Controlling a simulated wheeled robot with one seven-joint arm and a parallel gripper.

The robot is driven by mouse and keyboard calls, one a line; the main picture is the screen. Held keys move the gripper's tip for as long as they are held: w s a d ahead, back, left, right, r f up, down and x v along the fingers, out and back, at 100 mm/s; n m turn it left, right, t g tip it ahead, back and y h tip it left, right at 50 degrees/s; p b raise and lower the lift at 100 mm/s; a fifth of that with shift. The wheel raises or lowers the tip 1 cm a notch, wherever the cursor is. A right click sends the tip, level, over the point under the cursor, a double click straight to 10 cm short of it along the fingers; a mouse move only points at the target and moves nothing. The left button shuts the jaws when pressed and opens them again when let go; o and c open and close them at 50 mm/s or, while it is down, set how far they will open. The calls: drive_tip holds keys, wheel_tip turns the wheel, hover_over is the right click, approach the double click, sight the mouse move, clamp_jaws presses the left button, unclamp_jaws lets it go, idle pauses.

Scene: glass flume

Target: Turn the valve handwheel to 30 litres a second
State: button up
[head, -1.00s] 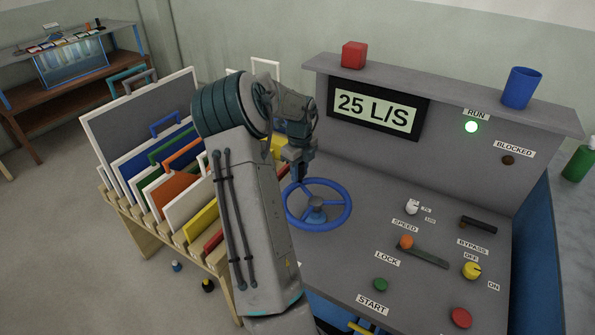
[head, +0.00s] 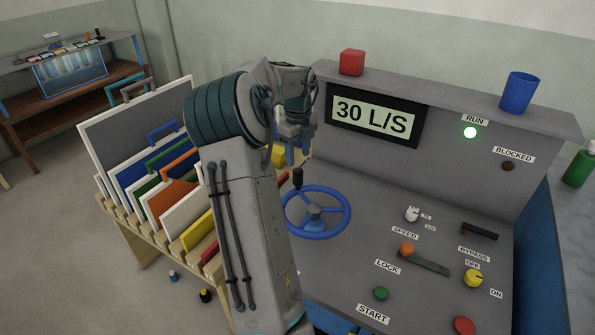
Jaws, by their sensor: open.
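The blue valve handwheel (head: 319,235) lies on the sloping grey console. Its dark upright knob (head: 297,179) stands at the wheel's far left rim. The display (head: 372,116) above it reads "30 L/S". My gripper (head: 296,154) is open and empty, above the knob and apart from it. My arm hides part of the console's left side, and the fingertips show only small.
A red block (head: 352,62) and a blue cup (head: 519,92) stand on the console's top ledge. A rack of coloured panels (head: 165,170) stands left of my arm.

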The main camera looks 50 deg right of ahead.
drive_tip(key=shift+r, duration=2.3)
drive_tip(key=a+r+n+t+y, duration=0.1)
drive_tip(key=a+r+n+t, duration=0.15)
drive_tip(key=a+n, duration=1.8)
drive_tip(key=s+a+f+n, duration=0.1)
drive_tip(key=s+a+n, duration=0.3)
drive_tip(key=a, duration=0.3)
drive_tip(key=s+a+f+n, duration=0.1)
drive_tip(key=s+a+n, duration=0.3)
drive_tip(key=a+n, duration=0.2)
drive_tip(key=s+a+f+n+t+h, duration=0.1)
drive_tip(key=s+a+n, duration=0.4)
drive_tip(key=a, duration=0.4)
drive_tip(key=shift+n, duration=0.35)
drive_tip(key=shift+s, duration=0.1)
